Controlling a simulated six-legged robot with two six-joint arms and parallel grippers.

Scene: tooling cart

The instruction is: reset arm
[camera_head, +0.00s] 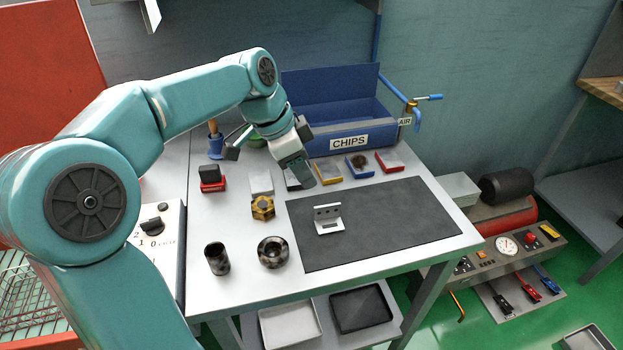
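My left arm comes in from the left and reaches over the back of the cart's worktop (230,290). My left gripper (268,152) hangs above the back row of small parts, in front of the blue CHIPS bin (350,128). Its dark finger pads look spread apart, with nothing visible held between them. The gripper partly hides the small blocks behind and below it. My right gripper is not in view.
On the worktop are a dark mat (400,225) with a metal bracket (328,218), a yellow hex part (262,208), a dark ring (273,252), a dark cylinder (217,258) and small coloured trays. A blue air valve (412,108) stands at the back right.

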